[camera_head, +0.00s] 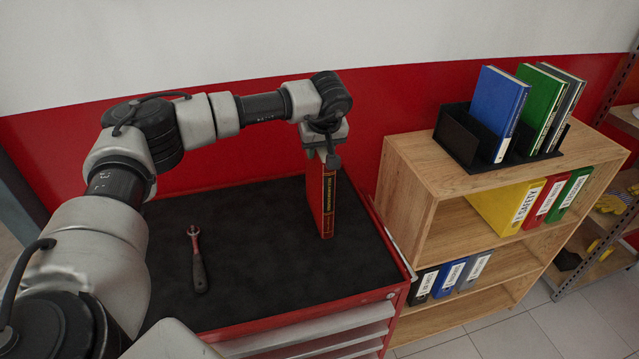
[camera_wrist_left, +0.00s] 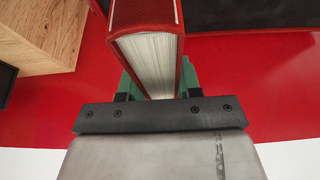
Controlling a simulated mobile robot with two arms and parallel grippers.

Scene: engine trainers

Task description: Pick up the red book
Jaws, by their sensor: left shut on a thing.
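The red book (camera_head: 327,203) is upright at the right side of the black-topped tool cabinet (camera_head: 255,230), its spine with gold lettering facing the head camera. My left gripper (camera_head: 325,152) is above it, pointing down, and is shut on its top part. In the left wrist view the red book (camera_wrist_left: 146,45) sits between the green fingers of my left gripper (camera_wrist_left: 155,82), with its white page edges showing. I cannot tell whether the book's bottom edge touches the cabinet top. My right gripper is not in view.
A ratchet wrench (camera_head: 197,262) lies on the cabinet top to the left. A wooden shelf (camera_head: 415,185) stands to the right, with a black book holder (camera_head: 463,140) on top holding blue, green and grey books. Several binders fill its shelves. A red and white wall is behind.

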